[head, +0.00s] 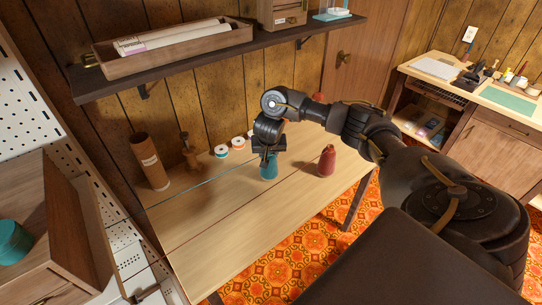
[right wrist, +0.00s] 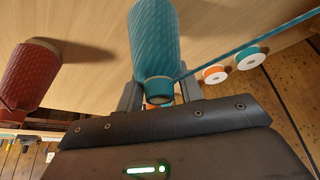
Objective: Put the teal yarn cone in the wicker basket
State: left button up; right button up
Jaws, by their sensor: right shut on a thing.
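The teal yarn cone (head: 269,170) is upright at the wooden table, below my right gripper (head: 268,153). My right gripper is shut on its narrow top. In the right wrist view the teal cone (right wrist: 155,45) sits between the two fingers (right wrist: 158,95), with its top near the palm. I cannot tell whether its base touches the table. No wicker basket shows in either view. My left gripper is not in view.
A dark red cone (head: 327,161) stands right of the teal one. Several small spools (head: 222,151), a wooden stand (head: 190,152) and a brown tube (head: 150,162) stand along the back. A shelf (head: 200,62) hangs above. The table's front (head: 215,240) is clear.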

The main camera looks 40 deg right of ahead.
jog(key=shift+s+d+f, duration=0.1)
jog(key=shift+d, duration=0.05)
jog(key=o, duration=1.2)
jog(key=shift+o, duration=0.2)
jog(key=p+v, duration=0.8)
jog(key=v, duration=0.4)
jog(key=shift+p, duration=0.35)
